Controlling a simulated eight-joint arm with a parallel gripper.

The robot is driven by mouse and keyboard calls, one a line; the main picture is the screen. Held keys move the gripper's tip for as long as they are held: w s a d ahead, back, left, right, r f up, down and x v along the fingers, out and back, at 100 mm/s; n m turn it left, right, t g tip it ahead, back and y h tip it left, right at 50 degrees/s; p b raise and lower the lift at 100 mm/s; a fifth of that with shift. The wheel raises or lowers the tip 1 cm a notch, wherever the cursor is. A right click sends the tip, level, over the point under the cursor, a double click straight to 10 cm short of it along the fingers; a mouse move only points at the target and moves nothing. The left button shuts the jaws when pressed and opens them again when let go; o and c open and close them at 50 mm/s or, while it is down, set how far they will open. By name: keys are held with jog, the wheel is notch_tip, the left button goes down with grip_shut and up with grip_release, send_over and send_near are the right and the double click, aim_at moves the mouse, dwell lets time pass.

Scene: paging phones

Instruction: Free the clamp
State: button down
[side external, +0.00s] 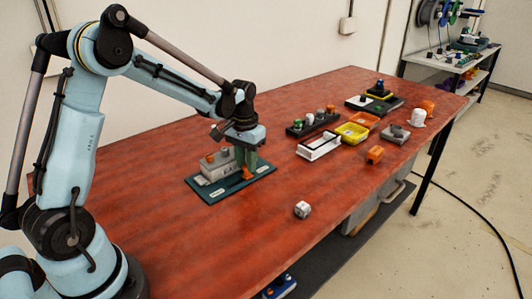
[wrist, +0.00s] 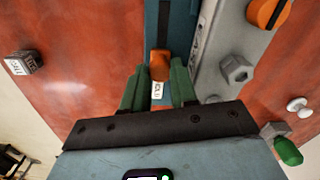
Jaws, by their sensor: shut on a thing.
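A grey block (side external: 216,170) with orange and grey knobs stands on a dark teal base plate (side external: 206,197) on the red table. My gripper (side external: 246,172) points down at the block's right end. In the wrist view, my gripper's two green fingers (wrist: 158,83) are closed about an orange clamp piece (wrist: 160,62), whose top shows between the fingertips. The orange clamp's lower end (side external: 247,174) shows below the fingers in the side view. The grey block (wrist: 228,40) is close beside the right finger. The clamp's contact with the block is hidden.
A small grey cube (side external: 302,209) lies on the table, right of the plate. The table between plate and trays is mostly clear.

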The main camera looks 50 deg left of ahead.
jog(key=shift+s, duration=2.45)
jog(key=c, duration=1.2)
grip_release()
jog(key=shift+o, duration=0.2)
jog(key=shift+r, duration=0.1)
notch_tip(320, 180, up, 12)
jog(key=s+d+f+m+t, duration=0.2)
jog(key=s+d+t, duration=0.5)
jog(key=d, duration=0.4)
jog(key=shift+s+m, duration=0.5)
jog(key=shift+s, duration=0.15)
